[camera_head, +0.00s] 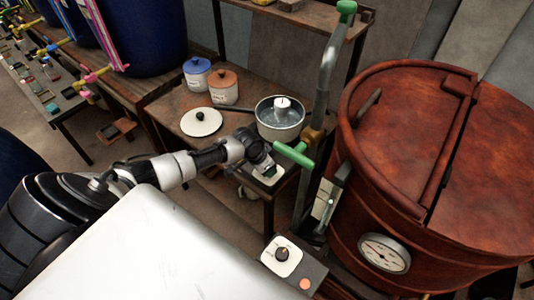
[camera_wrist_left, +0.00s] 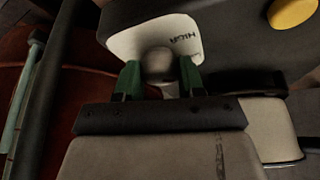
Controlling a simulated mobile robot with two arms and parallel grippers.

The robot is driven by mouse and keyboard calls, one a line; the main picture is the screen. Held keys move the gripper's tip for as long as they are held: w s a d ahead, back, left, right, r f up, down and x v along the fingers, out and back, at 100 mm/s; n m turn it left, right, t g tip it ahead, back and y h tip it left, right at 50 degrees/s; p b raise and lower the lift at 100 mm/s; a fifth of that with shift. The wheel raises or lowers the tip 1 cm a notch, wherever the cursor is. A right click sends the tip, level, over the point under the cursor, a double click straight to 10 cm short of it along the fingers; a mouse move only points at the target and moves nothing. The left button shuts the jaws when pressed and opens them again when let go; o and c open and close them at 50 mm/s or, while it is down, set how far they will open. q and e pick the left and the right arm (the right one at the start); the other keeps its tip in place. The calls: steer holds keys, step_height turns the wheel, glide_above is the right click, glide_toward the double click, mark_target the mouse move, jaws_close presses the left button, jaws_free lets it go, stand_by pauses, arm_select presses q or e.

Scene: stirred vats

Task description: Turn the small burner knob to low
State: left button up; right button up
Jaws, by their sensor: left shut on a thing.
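The small burner's white dial plate (camera_head: 270,179) is at the front edge of the wooden bench, below a metal pan (camera_head: 280,122). My left gripper (camera_head: 262,166) reaches it from the left and hides most of the knob. In the left wrist view the rounded grey knob (camera_wrist_left: 158,62) sits between the green fingertips of my left gripper (camera_wrist_left: 160,82), which is shut on it. The white plate (camera_wrist_left: 128,38) behind it shows the word HIGH upside down. I cannot tell the knob's pointer direction. My right gripper is not in view.
A red-brown vat (camera_head: 400,150) with a gauge (camera_head: 385,253) stands at right. A pipe with a green handle (camera_head: 294,155) rises close to my left gripper. Another dial (camera_head: 282,255) is nearer. A lid (camera_head: 201,122) and two jars (camera_head: 223,86) occupy the bench.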

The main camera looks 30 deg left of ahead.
arm_select(q)
steer(key=o, duration=0.9)
steer(key=shift+r, duration=0.15)
steer(key=v, duration=1)
steer(key=shift+s+r, duration=0.1)
steer(key=shift+r, duration=0.2)
